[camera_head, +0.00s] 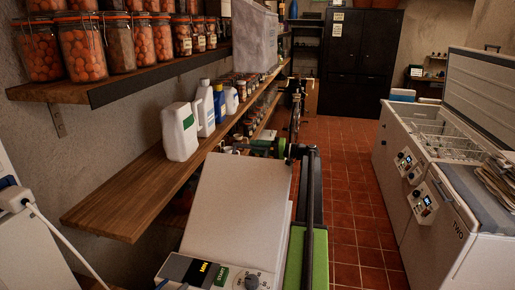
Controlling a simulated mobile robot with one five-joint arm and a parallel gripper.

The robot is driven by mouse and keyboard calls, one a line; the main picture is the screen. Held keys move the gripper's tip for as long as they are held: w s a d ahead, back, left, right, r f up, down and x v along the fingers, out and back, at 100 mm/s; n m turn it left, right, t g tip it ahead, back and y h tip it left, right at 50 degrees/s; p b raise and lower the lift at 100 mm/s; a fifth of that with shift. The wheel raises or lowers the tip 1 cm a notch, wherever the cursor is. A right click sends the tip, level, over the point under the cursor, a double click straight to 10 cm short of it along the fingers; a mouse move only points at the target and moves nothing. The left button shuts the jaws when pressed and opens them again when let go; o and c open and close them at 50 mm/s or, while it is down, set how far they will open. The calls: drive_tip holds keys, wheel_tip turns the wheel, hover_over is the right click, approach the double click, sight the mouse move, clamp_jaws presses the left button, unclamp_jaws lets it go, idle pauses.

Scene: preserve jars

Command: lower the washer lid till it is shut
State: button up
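The washer shows at the bottom centre, with a control panel (207,273) carrying a dark display, a green START button and a knob. Its flat pale lid (238,205) rises from the panel up the picture and looks tilted up. The view does not show how wide the gap under it is. My dark arm runs along the lid's right side and bends left at its far edge. My gripper (237,147) is just beyond that far edge, partly hidden by the lid. Its fingers are too small to read, and I cannot tell whether it touches the lid.
A wooden shelf (130,197) with white bottles (180,131) runs along the left, close to the lid. Jars (80,48) stand on the shelf above. Chest freezers (432,215) stand at the right. The red tiled floor (350,190) between is clear. A dark cabinet (360,60) stands behind.

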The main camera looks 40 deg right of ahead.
drive_tip(key=shift+w+a, duration=0.1)
drive_tip(key=shift+a, duration=0.05)
drive_tip(key=v, duration=1.7)
drive_tip(key=shift+s, duration=0.25)
